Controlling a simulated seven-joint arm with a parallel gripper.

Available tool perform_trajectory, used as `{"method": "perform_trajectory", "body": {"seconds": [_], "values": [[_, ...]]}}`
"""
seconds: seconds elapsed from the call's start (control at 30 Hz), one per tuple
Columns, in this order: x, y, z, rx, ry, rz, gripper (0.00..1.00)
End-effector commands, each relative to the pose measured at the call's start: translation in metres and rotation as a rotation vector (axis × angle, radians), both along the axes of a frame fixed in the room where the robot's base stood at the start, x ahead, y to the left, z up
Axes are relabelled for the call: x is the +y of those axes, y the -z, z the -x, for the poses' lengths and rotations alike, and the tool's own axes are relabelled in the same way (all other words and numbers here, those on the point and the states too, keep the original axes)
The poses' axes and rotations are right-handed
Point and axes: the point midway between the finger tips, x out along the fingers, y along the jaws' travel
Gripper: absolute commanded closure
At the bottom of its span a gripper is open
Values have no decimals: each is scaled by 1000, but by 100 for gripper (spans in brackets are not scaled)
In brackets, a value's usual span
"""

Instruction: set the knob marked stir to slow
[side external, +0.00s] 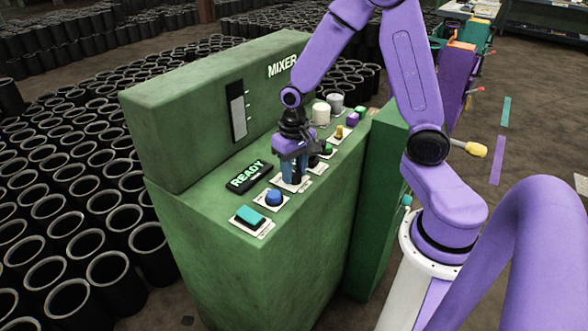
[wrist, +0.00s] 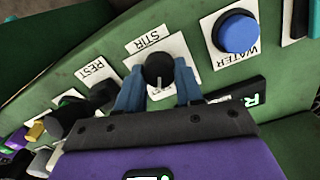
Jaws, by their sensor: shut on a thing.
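In the wrist view, the knob marked STIR (wrist: 158,68) is a round black knob on a white plate with its label upside down. My gripper (wrist: 160,78) has one blue finger on each side of the knob and is shut on it. In the side view, my gripper (side external: 293,172) points down over the green mixer's control top, and its fingers hide the knob. The white stir plate (side external: 288,187) shows below them. I cannot read a slow mark or tell the knob's setting.
A blue WATER button (side external: 274,198) and a teal rocker (side external: 250,215) sit on the near side. The READY sign (side external: 249,174) lies close behind. Past the gripper are a yellow control (side external: 339,132), white knobs and other controls. The mixer's tall back panel (side external: 200,110) rises behind.

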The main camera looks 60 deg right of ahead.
Motion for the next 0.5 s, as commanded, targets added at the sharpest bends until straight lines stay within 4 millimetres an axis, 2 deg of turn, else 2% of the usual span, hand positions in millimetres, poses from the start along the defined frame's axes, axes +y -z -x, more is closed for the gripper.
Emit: {"method": "perform_trajectory", "body": {"seconds": [0.27, 0.5], "values": [[0, 0, 0, 0, -57, 0, 94], [1, -1, 0, 0, -216, 0, 94]]}}
